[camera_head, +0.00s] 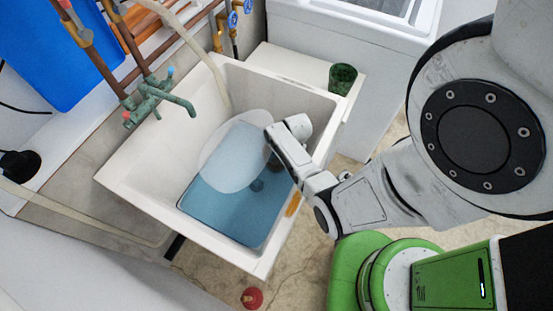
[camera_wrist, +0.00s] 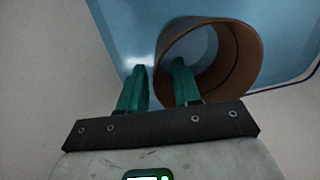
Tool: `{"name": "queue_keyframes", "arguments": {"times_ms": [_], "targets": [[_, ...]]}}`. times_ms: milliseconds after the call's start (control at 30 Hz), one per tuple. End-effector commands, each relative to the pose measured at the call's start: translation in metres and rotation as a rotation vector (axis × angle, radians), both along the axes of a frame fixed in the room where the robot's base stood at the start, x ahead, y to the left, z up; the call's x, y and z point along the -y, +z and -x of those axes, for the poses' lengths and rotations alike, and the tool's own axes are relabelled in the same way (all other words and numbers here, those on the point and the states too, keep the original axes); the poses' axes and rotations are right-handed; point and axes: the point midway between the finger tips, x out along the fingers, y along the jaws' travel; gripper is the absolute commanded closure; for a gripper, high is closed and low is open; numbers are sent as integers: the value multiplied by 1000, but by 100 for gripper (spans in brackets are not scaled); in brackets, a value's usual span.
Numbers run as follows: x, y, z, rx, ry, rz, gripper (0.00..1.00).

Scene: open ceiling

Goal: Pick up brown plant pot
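The brown plant pot (camera_wrist: 241,62) shows in the wrist view as a round open ring with its mouth towards the camera, against a blue surface. My gripper (camera_wrist: 158,65) is open, with two green fingers apart. The pot's left wall lies between the fingers: the right finger overlaps the opening and the left finger is outside. I cannot tell whether either touches the pot.
A blue tray (camera_head: 215,205) and a pale round plate (camera_head: 225,165) lie in the sink. A green faucet (camera_head: 155,98) hangs over its left side. A dark green cup (camera_head: 342,78) stands on the ledge behind. A red plunger-like thing (camera_head: 252,298) is on the floor.

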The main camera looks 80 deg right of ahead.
Motion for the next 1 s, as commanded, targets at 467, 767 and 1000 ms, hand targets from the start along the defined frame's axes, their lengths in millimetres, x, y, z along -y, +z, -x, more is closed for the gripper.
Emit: {"name": "queue_keyframes", "arguments": {"times_ms": [467,767,1000], "targets": [[0,0,0,0,0,0,100],[0,0,0,0,0,0,100],[0,0,0,0,0,0,100]]}}
